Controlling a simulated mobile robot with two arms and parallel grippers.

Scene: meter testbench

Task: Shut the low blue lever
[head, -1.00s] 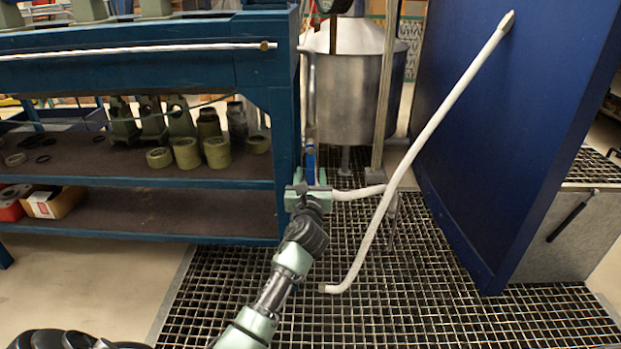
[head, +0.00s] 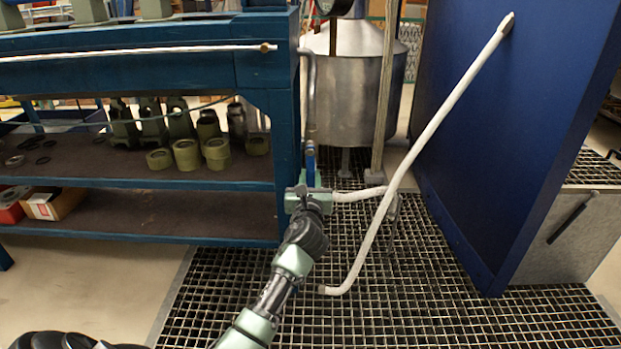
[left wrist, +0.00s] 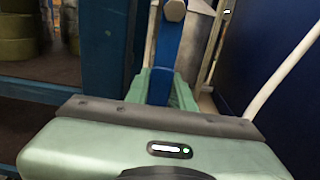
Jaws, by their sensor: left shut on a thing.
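The low blue lever (head: 310,161) stands nearly upright beside the right post of the blue shelf, in front of the steel tank. In the left wrist view the blue lever (left wrist: 166,52) rises from between the green fingers, with a bolt head near its top. My left gripper (head: 309,187) is shut on the lever at its lower part; it also shows in the left wrist view (left wrist: 164,88). The gripper body hides the lever's lower end and the valve there. My right gripper is not in view.
A white pipe (head: 433,125) slants across the right of the gripper, with a short branch reaching toward it. The blue shelf (head: 262,120) is close on the left and a blue panel (head: 490,150) stands at right. The steel tank (head: 345,100) is behind. Grating covers the floor.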

